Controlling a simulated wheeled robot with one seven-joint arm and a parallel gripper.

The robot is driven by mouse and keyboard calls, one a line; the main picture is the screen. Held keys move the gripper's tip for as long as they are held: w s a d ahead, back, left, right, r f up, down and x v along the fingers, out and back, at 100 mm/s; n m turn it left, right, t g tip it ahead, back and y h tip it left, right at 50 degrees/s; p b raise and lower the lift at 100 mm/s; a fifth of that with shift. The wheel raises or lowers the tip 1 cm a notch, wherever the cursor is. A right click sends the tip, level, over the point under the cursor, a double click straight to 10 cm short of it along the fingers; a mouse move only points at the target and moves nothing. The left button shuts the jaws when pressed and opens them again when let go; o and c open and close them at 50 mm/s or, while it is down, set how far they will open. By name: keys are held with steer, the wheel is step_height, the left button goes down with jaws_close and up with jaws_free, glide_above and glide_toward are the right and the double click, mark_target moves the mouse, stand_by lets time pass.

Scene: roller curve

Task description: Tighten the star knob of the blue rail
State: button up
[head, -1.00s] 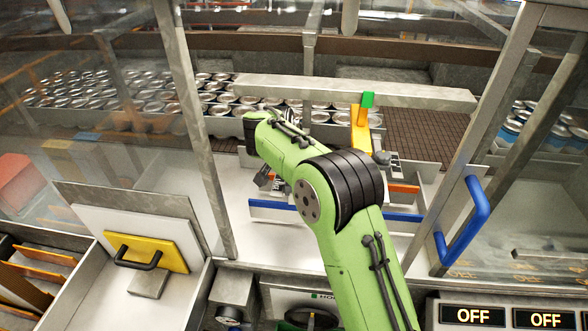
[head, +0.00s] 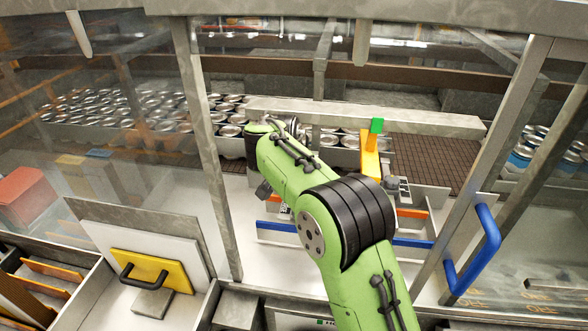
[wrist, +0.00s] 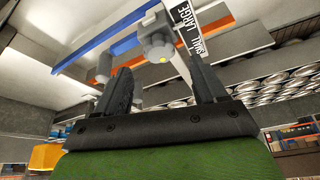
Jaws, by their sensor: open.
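The blue rail (head: 276,227) lies low in the white bay in the head view, partly hidden behind my green arm. In the wrist view the blue rail (wrist: 112,39) slants across the top. A pale grey knob with a yellow centre (wrist: 157,47) stands beside it, just beyond and between my fingertips; I cannot make out a star shape. My gripper (wrist: 160,72) is open, with nothing visible between its fingers. I cannot tell whether a finger touches the knob. The fingers are not clear in the head view.
An orange rail (head: 411,213) lies behind the blue one. A SMALL/LARGE label (wrist: 185,30) is beside the knob. A yellow post with a green top (head: 372,150) stands right of my arm. Cans (head: 232,130) fill the back. A blue handle (head: 474,250) and metal frame bars flank the opening.

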steer(key=p+v, duration=0.2)
steer(key=v, duration=0.9)
steer(key=shift+r, duration=0.2)
steer(key=s+d+n+y+b, duration=0.1)
steer(key=s+d+n+b, duration=0.35)
steer(key=s+d, duration=1)
steer(key=s+f+b, duration=0.2)
steer(key=s+f, duration=0.4)
steer(key=s, duration=0.2)
steer(key=s+f+n+t+y+b, duration=0.1)
steer(key=s+f+b, duration=0.1)
steer(key=s+f, duration=0.3)
steer(key=s, duration=0.3)
steer(key=shift+s+f+t, duration=0.25)
steer(key=shift+f+t, duration=0.05)
steer(key=shift+f, duration=0.1)
steer(key=shift+w+n, duration=0.1)
steer(key=shift+n, duration=0.15)
